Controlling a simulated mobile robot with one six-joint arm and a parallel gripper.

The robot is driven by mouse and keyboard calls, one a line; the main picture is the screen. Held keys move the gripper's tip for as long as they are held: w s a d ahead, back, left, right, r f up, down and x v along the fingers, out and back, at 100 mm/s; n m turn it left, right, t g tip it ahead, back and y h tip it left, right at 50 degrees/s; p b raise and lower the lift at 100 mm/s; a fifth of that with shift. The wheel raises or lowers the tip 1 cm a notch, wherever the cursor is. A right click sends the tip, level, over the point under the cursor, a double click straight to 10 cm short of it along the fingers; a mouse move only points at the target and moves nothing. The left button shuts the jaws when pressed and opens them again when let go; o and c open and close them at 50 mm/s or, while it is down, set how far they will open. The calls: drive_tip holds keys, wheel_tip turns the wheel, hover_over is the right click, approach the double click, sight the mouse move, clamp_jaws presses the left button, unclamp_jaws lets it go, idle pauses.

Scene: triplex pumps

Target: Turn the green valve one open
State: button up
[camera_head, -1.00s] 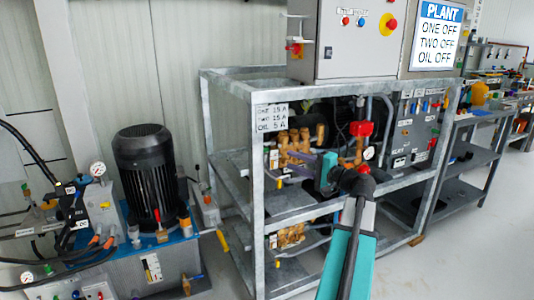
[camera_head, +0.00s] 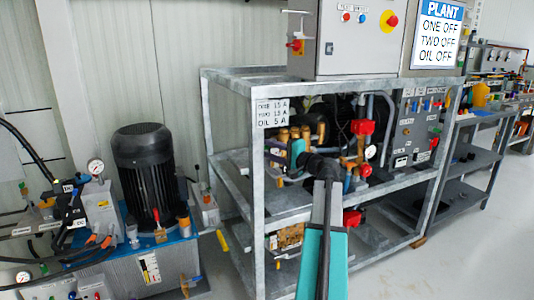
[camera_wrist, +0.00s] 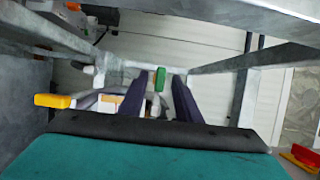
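A small green valve handle (camera_wrist: 159,83) shows in the wrist view, upright at the upper middle. My gripper (camera_wrist: 160,74) has its two dark fingers spread, one on each side of the green handle, with a visible gap on both sides. I cannot tell whether the handle lies fully between the fingertips or a little beyond them. In the head view my gripper (camera_head: 292,160) reaches into the upper bay of the grey frame, close to the brass pump (camera_head: 283,136). The green handle cannot be made out there behind my arm.
A yellow handle (camera_wrist: 52,100) shows left of my fingers, and a red and yellow part (camera_wrist: 302,156) lies at lower right. The grey metal frame (camera_head: 257,185) has posts and shelves around my arm. A red valve part (camera_head: 363,127) stands right of it. The PLANT sign reads all off.

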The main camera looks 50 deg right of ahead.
drive_tip(key=shift+w, duration=0.5)
